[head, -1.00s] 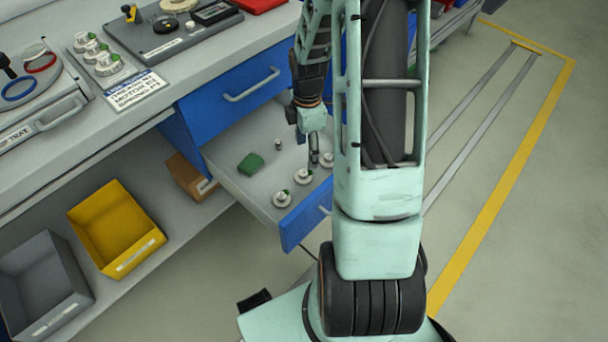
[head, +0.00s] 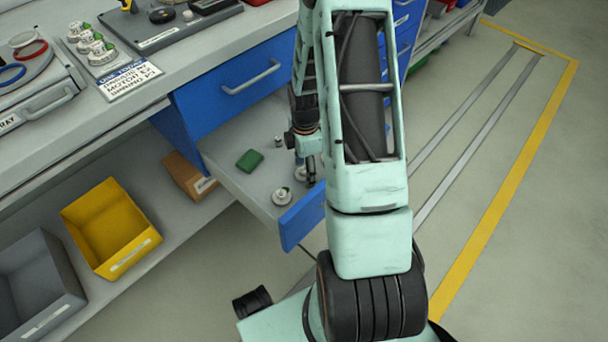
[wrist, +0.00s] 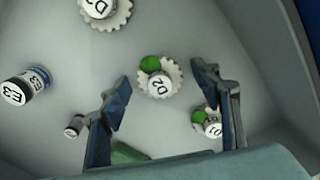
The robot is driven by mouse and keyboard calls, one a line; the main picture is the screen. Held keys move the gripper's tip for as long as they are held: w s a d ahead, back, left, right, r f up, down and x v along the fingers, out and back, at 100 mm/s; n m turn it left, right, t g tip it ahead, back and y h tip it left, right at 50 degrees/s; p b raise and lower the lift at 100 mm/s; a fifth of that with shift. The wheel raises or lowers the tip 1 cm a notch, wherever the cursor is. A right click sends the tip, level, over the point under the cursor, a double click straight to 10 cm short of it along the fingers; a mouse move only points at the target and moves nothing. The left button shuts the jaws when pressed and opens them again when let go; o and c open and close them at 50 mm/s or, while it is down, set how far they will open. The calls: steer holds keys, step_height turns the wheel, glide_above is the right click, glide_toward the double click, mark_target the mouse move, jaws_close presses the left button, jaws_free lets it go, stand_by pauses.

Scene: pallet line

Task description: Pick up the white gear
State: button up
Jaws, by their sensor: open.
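Several white gears lie in the open drawer. In the wrist view, a toothed white gear marked D2 (wrist: 160,88) with a green dot lies between and below my spread fingertips. Another white gear (wrist: 107,14) is at the top edge, and a smaller white part with a green dot (wrist: 208,123) is by the right finger. My gripper (wrist: 161,76) is open and empty above the D2 gear, not visibly touching it. In the head view, one gear (head: 282,196) shows near the drawer front; my gripper (head: 310,180) partly hides the others.
The drawer (head: 235,180) has raised walls and a blue front (head: 302,216). A green block (head: 249,161) and a small cylinder (head: 278,141) lie in it. A cylinder marked E3 (wrist: 26,86) is at the left in the wrist view. The workbench (head: 150,120) stands beside the drawer.

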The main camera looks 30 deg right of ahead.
steer(key=shift+r, duration=0.1)
steer(key=c, duration=1.2)
step_height(320, 180, up, 10)
steer(key=p, duration=0.4)
step_height(320, 180, up, 8)
steer(key=p, duration=0.5)
glide_above(305, 169)
steer(key=w+a+r+m+b, duration=0.3)
steer(key=a+r+m+b, duration=0.3)
steer(key=a+r+m, duration=0.65)
steer(key=r+m+p, duration=0.1)
steer(key=r+p, duration=0.5)
steer(key=p, duration=0.4)
steer(key=s+r+m+p, duration=0.1)
steer(key=r+p, duration=0.4)
steer(key=p, duration=0.5)
steer(key=s+r+m+p, duration=0.1)
steer(key=r+m+p, duration=0.1)
steer(key=r+p, duration=0.4)
steer(key=shift+s+a+r+p, duration=0.25)
steer(key=shift+r+p, duration=0.05)
steer(key=shift+p, duration=1.65)
